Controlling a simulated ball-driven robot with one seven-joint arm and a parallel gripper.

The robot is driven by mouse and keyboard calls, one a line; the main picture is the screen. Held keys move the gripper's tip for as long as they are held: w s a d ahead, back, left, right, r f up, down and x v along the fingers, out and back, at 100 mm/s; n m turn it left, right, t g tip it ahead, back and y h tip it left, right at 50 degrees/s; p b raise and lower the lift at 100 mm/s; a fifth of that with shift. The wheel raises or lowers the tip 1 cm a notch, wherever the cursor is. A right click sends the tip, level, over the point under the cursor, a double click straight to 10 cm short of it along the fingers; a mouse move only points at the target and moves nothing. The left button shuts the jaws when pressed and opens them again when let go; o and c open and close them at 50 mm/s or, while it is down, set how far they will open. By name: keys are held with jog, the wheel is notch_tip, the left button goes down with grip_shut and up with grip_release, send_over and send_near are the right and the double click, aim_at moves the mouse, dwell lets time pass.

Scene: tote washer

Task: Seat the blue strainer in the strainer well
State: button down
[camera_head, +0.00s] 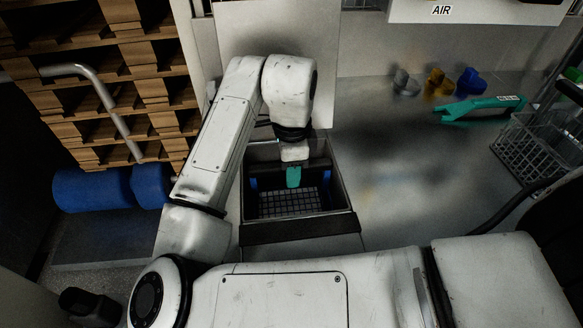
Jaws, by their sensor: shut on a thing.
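The strainer well (345,218) is a dark-rimmed rectangular opening in the metal deck at the centre. My gripper (294,180) points down into it, with a teal piece at its tip. Blue side parts of the blue strainer (254,186) show inside the well, to the left and right of the gripper. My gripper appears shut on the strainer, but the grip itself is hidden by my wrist. A dark grid shows low in the well. I cannot tell whether the strainer touches the bottom or sits level.
Grey (403,84), yellow (438,82) and blue (469,83) fittings stand on the deck at back right. A teal tool (480,108) lies nearby, left of a wire basket (540,150). Wooden pallets (110,75) and a blue roller (95,190) are at left. The deck right of the well is clear.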

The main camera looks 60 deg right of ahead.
jog(key=shift+f+b, duration=0.85)
jog(key=shift+f, duration=0.6)
jog(key=shift+c, duration=0.8)
grip_release()
jog(key=shift+r+p, duration=3.8)
jog(key=shift+r, duration=0.75)
